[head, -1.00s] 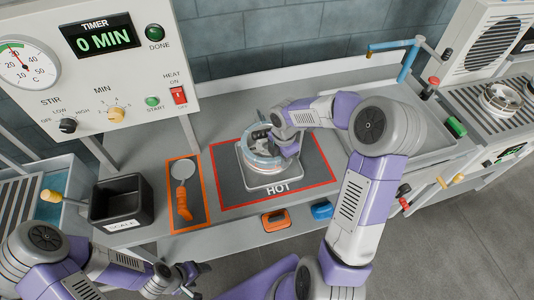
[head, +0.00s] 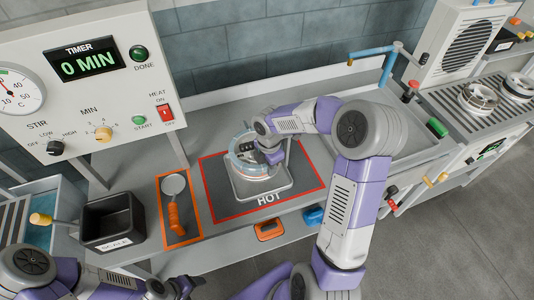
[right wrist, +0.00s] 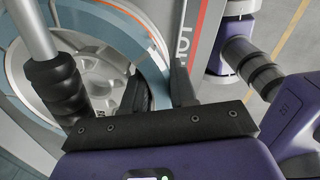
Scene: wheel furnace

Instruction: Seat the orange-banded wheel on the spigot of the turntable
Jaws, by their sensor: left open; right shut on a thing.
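A silver multi-spoke wheel (right wrist: 95,65) fills the left of the right wrist view, inside a pale blue ring with a thin orange line. I cannot make out the turntable's spigot or tell whether the wheel is seated. My left gripper (head: 188,288) is open and empty at the bottom edge.
A metal rod with a black ribbed grip (right wrist: 55,75) stands close left of my right fingers. A black SCALE bin (head: 112,222) and an orange-handled tool (head: 174,212) lie left. A sink (head: 400,150) is right. More wheels (head: 480,97) sit on a far-right rack.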

